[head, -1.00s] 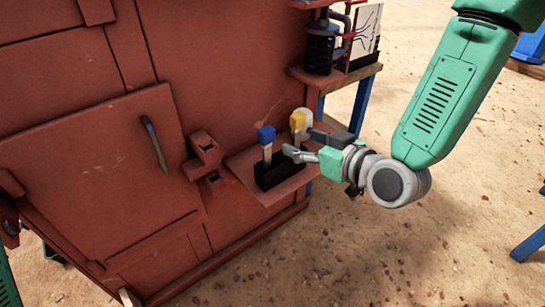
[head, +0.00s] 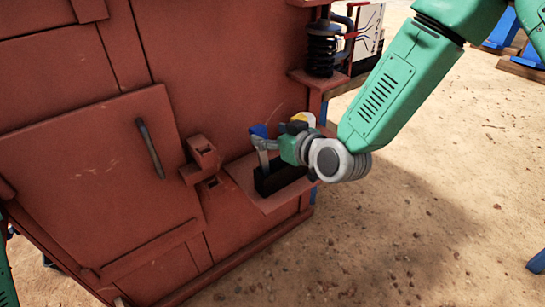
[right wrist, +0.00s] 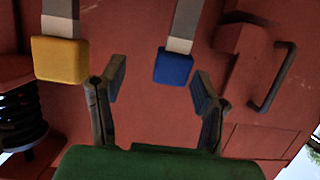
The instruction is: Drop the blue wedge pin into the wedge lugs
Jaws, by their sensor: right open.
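The blue wedge pin (head: 258,131) has a blue block head on a grey shank. It stands in a black holder (head: 280,179) on a red shelf. My right gripper (head: 266,142) is open at the pin's head, coming from the right. In the right wrist view the blue head (right wrist: 174,66) shows between the two spread fingers (right wrist: 158,80), nearer the right finger; I cannot tell whether it touches. The wedge lugs, red blocks with openings (head: 203,152), stick out of the red wall left of the shelf. My left gripper is out of view.
A yellow-headed pin (right wrist: 60,60) stands beside the blue one, mostly hidden behind my gripper in the head view. A hinged door with a dark handle (head: 150,148) is left of the lugs. A black spring (head: 321,50) stands above right. Sandy ground lies right.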

